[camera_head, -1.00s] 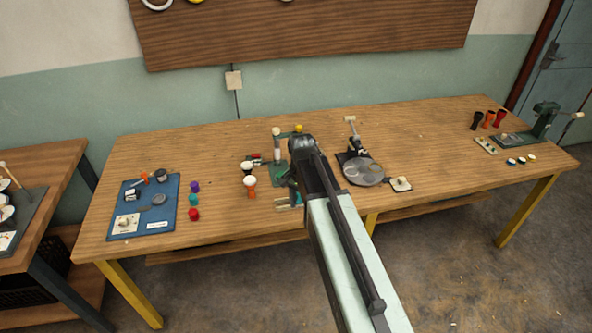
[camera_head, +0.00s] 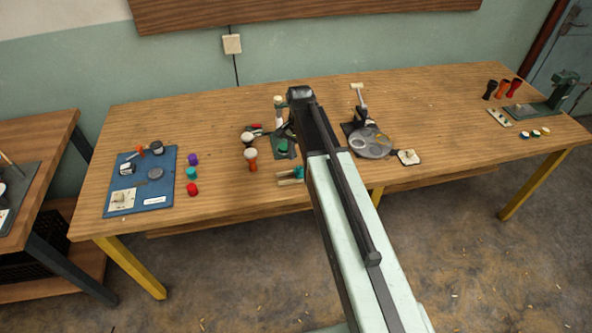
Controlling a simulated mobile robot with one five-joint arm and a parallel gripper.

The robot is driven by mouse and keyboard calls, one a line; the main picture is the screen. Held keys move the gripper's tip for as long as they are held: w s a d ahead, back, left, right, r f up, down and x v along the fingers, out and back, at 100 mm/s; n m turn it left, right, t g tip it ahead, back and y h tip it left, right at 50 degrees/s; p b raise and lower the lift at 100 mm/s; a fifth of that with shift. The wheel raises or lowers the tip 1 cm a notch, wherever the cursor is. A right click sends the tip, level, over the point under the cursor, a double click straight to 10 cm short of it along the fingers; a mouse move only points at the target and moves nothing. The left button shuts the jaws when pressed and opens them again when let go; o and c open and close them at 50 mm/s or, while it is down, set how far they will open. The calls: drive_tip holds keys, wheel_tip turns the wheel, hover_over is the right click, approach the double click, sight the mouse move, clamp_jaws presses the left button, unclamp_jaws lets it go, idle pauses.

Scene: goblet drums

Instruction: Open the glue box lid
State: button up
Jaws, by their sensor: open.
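My arm reaches in from the lower right over the middle of the workbench. My gripper (camera_head: 288,131) shows only as a small dark part just left of the arm's far end. It is open, with nothing seen between its fingers, though they are small and partly hidden by the arm. It is over the green base plate (camera_head: 283,149) of a small stand. No thing is clearly marked as a glue box. A small wooden piece with a teal part (camera_head: 290,177) lies near the front edge, partly covered by the arm. I cannot tell whether any lid is open.
A blue mat (camera_head: 165,187) with small parts lies at the left. Purple, teal and red pieces (camera_head: 192,188) stand beside it. Two pale-topped drums (camera_head: 250,154) stand left of the stand. A grey disc device (camera_head: 371,143) is right of my arm.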

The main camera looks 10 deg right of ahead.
sight(299, 167)
wheel_tip(299, 167, down, 4)
drive_tip(key=b, duration=0.2)
drive_tip(key=shift+f+b, duration=0.15)
drive_tip(key=shift+b, duration=0.2)
drive_tip(key=shift+c, duration=0.2)
clamp_jaws()
idle(0.8)
